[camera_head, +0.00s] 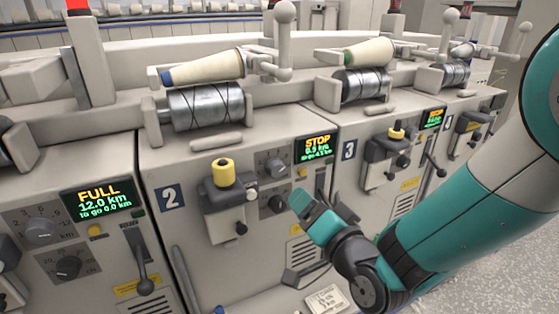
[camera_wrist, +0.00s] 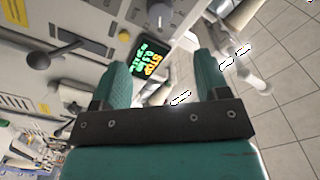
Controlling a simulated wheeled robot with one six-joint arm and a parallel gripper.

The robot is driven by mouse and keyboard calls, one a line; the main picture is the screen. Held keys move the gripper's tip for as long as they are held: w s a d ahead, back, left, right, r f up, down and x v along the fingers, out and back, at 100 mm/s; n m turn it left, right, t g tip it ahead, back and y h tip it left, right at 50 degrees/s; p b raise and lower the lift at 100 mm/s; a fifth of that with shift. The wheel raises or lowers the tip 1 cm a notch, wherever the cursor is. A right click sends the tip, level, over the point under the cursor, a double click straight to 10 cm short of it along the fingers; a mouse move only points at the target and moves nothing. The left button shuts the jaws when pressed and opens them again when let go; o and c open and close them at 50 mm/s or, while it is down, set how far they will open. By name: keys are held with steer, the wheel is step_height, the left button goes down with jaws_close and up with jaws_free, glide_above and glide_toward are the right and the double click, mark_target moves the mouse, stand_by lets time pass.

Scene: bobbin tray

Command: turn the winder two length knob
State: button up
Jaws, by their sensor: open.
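Winder two carries the number 2 plate (camera_head: 171,195). Its length knob (camera_head: 275,167) is the upper grey dial, left of a lit display (camera_head: 315,147) reading STOP. A second dial (camera_head: 277,204) sits below it. My gripper (camera_head: 314,208) is open and empty, in front of the panel to the lower right of the length knob, apart from it. In the wrist view my gripper (camera_wrist: 162,72) has both teal fingers spread, with the display (camera_wrist: 150,57) between and beyond them.
A yellow bobbin (camera_head: 223,171) tops the box left of the dials. A black lever end (camera_wrist: 38,60) projects near the panel in the wrist view. Winder one's FULL display (camera_head: 102,199) is at left; winder three's number plate (camera_head: 349,150) is at right. Tiled floor (camera_wrist: 285,95) is open.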

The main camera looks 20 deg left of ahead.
mark_target(278, 173)
steer(key=p+x, duration=1.1)
steer(key=shift+w+p, duration=0.1)
steer(key=shift+p, duration=0.2)
steer(key=shift+x, duration=0.85)
steer(key=c, duration=0.9)
